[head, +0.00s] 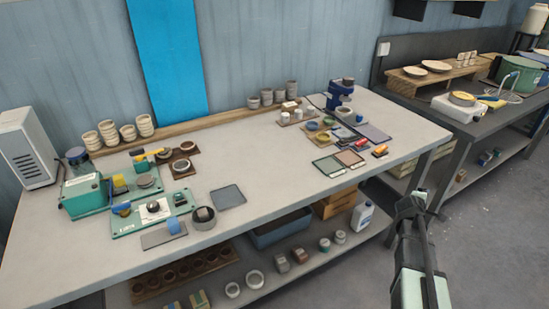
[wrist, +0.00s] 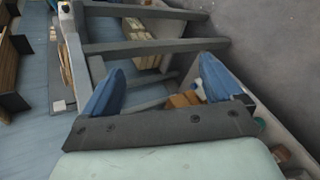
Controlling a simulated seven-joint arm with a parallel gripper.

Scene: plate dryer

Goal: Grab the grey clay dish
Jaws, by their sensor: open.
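On the near side of the large table, a round grey dish with a dark inside (head: 204,217) stands beside a green-based device (head: 152,212). It looks like the grey clay dish, but other grey round pieces are also on the table, so I cannot be sure. My gripper (head: 412,203) is off the table's right front edge, well to the right of this dish. In the wrist view my gripper (wrist: 160,88) shows two blue fingers spread wide with nothing between them. The dish cannot be made out in the wrist view.
Stacked bowls (head: 126,131) stand at the table's back left, and a blue machine (head: 340,95) at the back right. A flat dark tray (head: 228,196) lies right of the dish. The table's middle is clear. A lower shelf holds jars and a white bottle (head: 362,214).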

